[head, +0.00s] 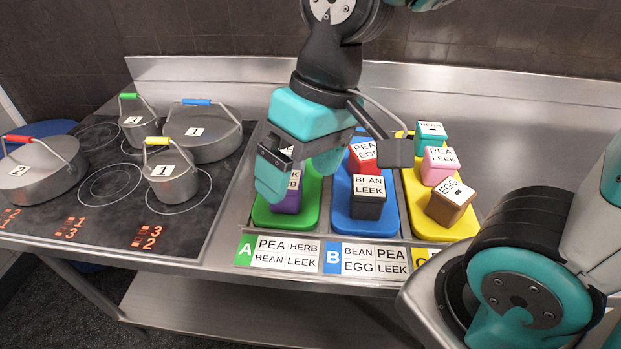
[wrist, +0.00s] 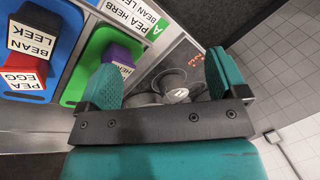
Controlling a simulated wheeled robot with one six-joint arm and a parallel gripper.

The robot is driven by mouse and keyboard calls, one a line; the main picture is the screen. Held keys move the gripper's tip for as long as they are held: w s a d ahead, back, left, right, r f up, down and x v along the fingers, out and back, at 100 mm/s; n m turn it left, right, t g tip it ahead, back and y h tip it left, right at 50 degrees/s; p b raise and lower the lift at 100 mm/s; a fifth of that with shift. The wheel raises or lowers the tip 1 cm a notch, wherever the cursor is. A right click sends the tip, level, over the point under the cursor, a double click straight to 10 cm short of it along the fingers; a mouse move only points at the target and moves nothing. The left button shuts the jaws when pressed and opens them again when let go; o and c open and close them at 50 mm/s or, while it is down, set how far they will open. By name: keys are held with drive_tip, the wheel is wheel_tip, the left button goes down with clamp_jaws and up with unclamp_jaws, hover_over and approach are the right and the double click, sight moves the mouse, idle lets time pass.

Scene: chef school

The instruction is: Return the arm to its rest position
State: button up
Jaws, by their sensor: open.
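My gripper (head: 298,172) is open and empty. In the head view it hangs above the green board (head: 310,208) and hides part of the purple block (head: 287,203) on it. Whether the fingertips touch the block cannot be told.
The blue board (head: 340,212) holds a red block and a black block (head: 368,208). The yellow board (head: 418,222) holds teal, pink and brown blocks (head: 450,203). Several lidded pots, one with a yellow handle (head: 172,182), stand on the stove at left. A steel backsplash (head: 220,75) runs behind.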

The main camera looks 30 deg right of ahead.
drive_tip(key=s+n, duration=0.2)
drive_tip(key=s, duration=0.1)
drive_tip(key=s+a+n+y, duration=0.1)
drive_tip(key=shift+s+r+n, duration=0.3)
drive_tip(key=shift+r, duration=0.1)
idle(0.7)
